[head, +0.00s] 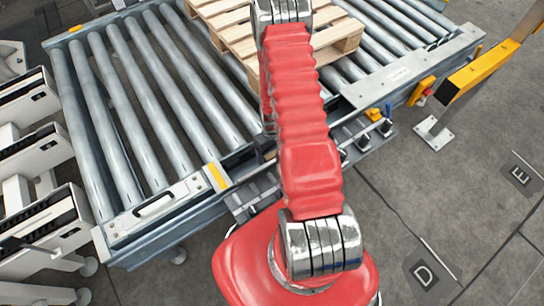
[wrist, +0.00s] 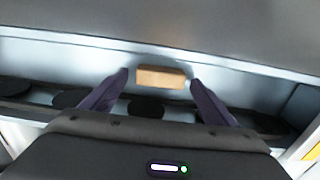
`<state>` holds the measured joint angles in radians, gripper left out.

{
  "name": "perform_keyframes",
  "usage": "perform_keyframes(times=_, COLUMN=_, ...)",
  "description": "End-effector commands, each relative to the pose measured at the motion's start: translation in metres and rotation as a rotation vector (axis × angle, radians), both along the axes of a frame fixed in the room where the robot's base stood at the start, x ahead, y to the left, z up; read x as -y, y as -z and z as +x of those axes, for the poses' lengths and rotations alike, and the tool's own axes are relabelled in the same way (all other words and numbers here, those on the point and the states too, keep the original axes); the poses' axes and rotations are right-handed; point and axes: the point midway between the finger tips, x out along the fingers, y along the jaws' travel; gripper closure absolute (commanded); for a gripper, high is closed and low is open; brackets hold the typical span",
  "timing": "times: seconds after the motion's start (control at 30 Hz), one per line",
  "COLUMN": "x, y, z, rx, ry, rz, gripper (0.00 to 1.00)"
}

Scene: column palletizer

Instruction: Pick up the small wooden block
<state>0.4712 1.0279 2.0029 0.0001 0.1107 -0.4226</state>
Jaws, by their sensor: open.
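The small wooden block (wrist: 161,77) shows in the wrist view, a light brown bar lying near the middle on a pale metal surface. My gripper (wrist: 158,78) is open in the wrist view, with one dark finger to the left of the block and one to the right. The block sits between the fingertips, with a small gap on the left; on the right the fingertip is very close, and I cannot tell if it touches. In the head view my arm hides the gripper, and the block does not show there.
In the head view a roller conveyor (head: 130,105) spans the upper left, with a wooden pallet (head: 235,38) on it. A yellow post (head: 484,70) stands at the right. White machine units (head: 40,155) line the left edge. The grey floor (head: 420,200) at lower right is open.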

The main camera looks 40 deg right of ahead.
Motion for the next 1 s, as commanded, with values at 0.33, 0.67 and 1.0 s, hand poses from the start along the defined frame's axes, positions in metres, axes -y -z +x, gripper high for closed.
perform_keyframes(times=0.33, x=0.0, y=-0.0002, z=0.0, rx=0.0, ry=0.0, rz=0.0, gripper=0.24)
perform_keyframes(times=0.67, x=0.0, y=-0.0003, z=0.0001, rx=0.0, ry=0.0, rz=0.0, gripper=0.47)
perform_keyframes(times=1.0, x=-0.0001, y=-0.0003, z=0.0001, rx=0.0, ry=0.0, rz=0.0, gripper=0.64)
